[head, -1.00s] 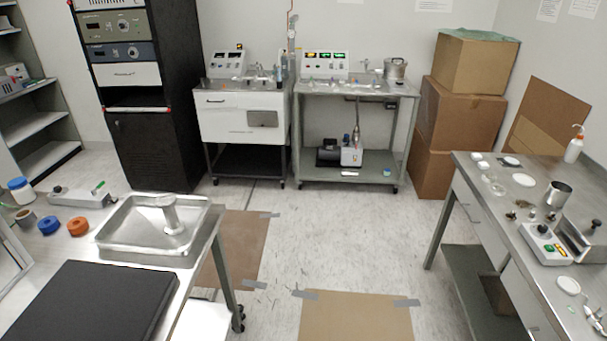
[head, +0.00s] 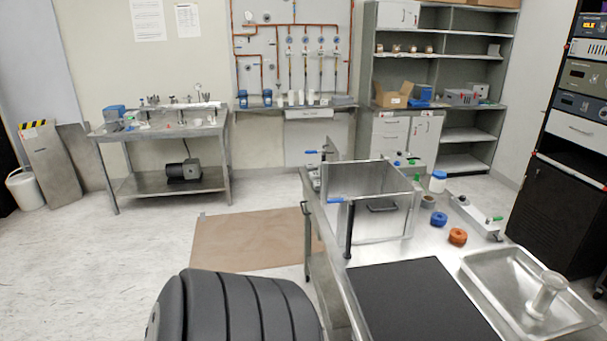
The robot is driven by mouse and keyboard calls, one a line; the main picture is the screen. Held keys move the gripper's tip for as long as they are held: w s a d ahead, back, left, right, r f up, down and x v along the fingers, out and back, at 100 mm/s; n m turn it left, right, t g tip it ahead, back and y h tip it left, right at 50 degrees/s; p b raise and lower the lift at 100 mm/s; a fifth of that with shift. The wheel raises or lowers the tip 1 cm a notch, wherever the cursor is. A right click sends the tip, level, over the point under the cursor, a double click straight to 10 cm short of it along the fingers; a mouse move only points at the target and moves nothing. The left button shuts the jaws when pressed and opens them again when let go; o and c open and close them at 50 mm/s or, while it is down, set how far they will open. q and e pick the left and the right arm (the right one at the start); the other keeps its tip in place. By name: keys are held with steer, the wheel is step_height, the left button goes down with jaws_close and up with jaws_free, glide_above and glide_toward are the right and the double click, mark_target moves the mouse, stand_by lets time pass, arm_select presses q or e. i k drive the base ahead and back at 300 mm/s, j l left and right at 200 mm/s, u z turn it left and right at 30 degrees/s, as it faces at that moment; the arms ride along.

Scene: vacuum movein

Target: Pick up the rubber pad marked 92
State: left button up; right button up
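I cannot make out a rubber pad marked 92 in the head view; no number is readable on anything. A flat black mat (head: 415,300) lies on the near steel bench (head: 330,262), with no marking visible. Neither of my grippers shows in this view. A dark ribbed rounded shape at the bottom, left of the bench, looks like part of my own arm.
The bench holds a metal-framed box (head: 375,222), a blue ring (head: 438,219), an orange ring (head: 457,236) and a steel tray (head: 490,271). A side table (head: 170,180) stands at the back left. Brown cardboard (head: 245,243) lies on the floor.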

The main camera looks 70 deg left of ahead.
mark_target(316, 184)
steer(key=j+u, duration=0.2)
steer(key=u, duration=0.2)
steer(key=j+u, duration=0.25)
steer(key=u, duration=0.15)
steer(key=i+j+u, duration=0.1)
steer(key=u, duration=0.35)
steer(key=i+j+u, duration=0.1)
steer(key=j, duration=0.35)
steer(key=i+j+u, duration=0.1)
steer(key=i+j, duration=0.25)
steer(key=i+j+u, duration=0.1)
steer(key=i+j, duration=0.15)
steer(key=j, duration=0.3)
steer(key=i+j+u, duration=0.15)
steer(key=i+j, duration=0.25)
steer(key=i+j+z, duration=0.1)
steer(key=j, duration=0.25)
